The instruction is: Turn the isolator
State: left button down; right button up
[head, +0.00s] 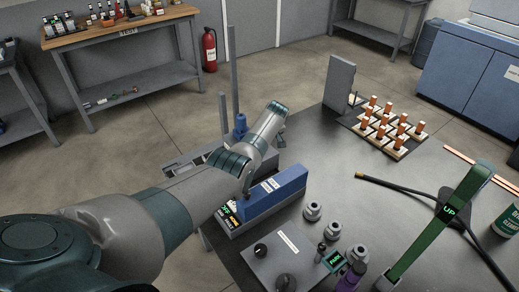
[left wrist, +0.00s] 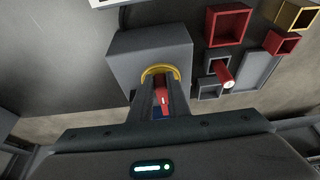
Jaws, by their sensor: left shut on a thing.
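The isolator is a grey box (left wrist: 125,60) with a yellow ring (left wrist: 160,69) on its face, in the upper middle of the left wrist view. A red handle (left wrist: 164,97) shows in front of the ring. My left gripper (left wrist: 161,92) is shut on the red handle, with its two fingers on either side. The handle looks roughly in line with the fingers; its exact angle is hard to tell. In the head view my left arm reaches over the bench edge, and I cannot make out its fingertips or the isolator there. My right gripper is not in view.
Red boxes (left wrist: 226,25) and a red-and-white peg (left wrist: 224,77) sit right of the isolator. In the head view, a blue block (head: 275,192) stands close to my left arm. The bench also holds an orange-pegged rack (head: 391,129) and a green lever (head: 433,229) marked UP.

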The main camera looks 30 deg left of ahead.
pick_arm(q)
jog(key=c, duration=1.7)
grip_release()
jog(key=shift+r, duration=0.1)
